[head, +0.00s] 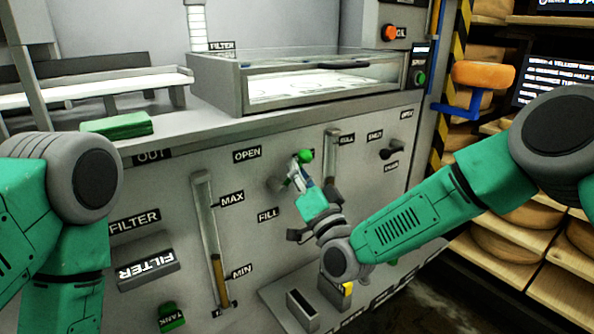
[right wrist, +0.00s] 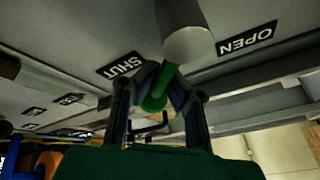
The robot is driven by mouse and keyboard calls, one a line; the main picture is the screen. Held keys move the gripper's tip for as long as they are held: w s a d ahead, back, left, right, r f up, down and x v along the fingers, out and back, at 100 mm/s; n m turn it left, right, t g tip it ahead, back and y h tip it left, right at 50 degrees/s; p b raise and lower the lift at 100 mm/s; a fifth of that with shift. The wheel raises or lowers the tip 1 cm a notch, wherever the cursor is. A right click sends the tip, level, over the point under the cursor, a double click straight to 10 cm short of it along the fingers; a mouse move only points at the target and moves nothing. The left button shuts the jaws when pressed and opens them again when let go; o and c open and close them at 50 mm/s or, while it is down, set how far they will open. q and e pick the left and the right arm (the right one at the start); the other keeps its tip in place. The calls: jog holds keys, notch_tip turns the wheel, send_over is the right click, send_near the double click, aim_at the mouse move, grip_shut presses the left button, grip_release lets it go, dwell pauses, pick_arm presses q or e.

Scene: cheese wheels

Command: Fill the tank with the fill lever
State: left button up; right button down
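The fill lever (head: 278,184) is a grey hub with a green handle on the machine's front panel, between the OPEN label (head: 247,155) and the FILL label (head: 268,214). My right gripper (head: 303,178) is at the handle. In the right wrist view, the fingers of my right gripper (right wrist: 163,80) close in on both sides of the green handle (right wrist: 169,74), and the SHUT label shows beside it. The tank gauge (head: 207,225) has MAX and MIN marks, with brownish liquid low in its tube. My left arm shows at the left; its gripper is out of view.
A glass-lidded box (head: 305,80) stands on the counter, with a green block (head: 117,125) to its left. A second gauge (head: 331,155) and a small black knob (head: 392,150) are on the panel, right of the lever. Shelves with cheese wheels (head: 510,245) stand at the right.

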jog(key=shift+s+a+f, duration=0.25)
jog(key=shift+f, duration=0.05)
jog(key=c, duration=1.6)
grip_release()
jog(key=shift+c, duration=0.2)
jog(key=shift+o, duration=0.2)
jog(key=shift+r, duration=0.15)
jog(key=v, duration=1.2)
